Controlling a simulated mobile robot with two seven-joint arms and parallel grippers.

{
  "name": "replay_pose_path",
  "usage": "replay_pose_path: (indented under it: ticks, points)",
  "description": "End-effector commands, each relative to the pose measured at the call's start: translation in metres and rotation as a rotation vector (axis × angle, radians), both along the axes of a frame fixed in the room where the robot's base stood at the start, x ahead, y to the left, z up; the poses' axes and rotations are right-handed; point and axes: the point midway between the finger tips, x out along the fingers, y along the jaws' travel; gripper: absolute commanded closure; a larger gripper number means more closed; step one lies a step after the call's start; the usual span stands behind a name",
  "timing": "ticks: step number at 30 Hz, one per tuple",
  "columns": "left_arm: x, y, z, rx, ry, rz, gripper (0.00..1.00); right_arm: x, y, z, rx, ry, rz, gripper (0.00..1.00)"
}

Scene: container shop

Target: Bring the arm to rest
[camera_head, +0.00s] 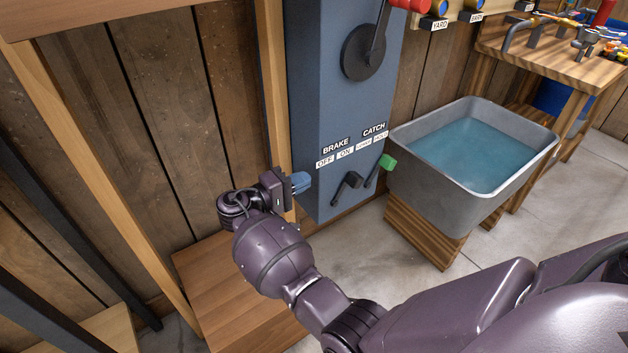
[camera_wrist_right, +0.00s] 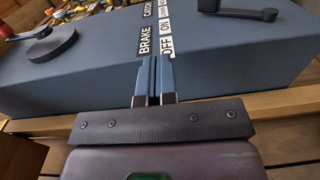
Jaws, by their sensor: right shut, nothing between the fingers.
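My right arm reaches in from the right in the head view and bends up toward a blue cabinet (camera_head: 340,100). My right gripper (camera_head: 301,182), with blue fingertips, is at the cabinet's lower left edge, left of the dark brake lever (camera_head: 347,185). In the right wrist view the gripper (camera_wrist_right: 154,78) has its fingers together with nothing between them, below the BRAKE and OFF labels. I cannot tell whether the fingertips touch the cabinet. The green-tipped catch lever (camera_head: 387,162) stands to the right, apart from the gripper. My left gripper is not in view.
A grey basin (camera_head: 405,180) of water stands right of the cabinet on a wooden stand. A wooden post (camera_head: 274,90) runs along the cabinet's left side. A wooden box (camera_head: 225,290) lies below the gripper. A workbench (camera_head: 560,70) stands at the back right.

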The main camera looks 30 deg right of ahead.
Motion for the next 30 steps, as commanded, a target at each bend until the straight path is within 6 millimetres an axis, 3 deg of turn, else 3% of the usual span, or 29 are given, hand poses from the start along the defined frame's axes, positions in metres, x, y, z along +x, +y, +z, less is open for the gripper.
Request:
replay_pose_path:
  ticks: [21, 26, 30]
  points:
    - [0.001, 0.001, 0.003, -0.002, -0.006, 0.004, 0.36, -0.001, 0.005, 0.002, 0.003, 0.002, 0.003, 1.00]
    - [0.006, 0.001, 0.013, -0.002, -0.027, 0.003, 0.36, -0.012, -0.009, -0.009, 0.054, 0.007, 0.046, 1.00]
    - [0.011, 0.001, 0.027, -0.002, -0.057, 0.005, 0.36, -0.034, -0.029, -0.032, 0.156, 0.013, 0.137, 1.00]
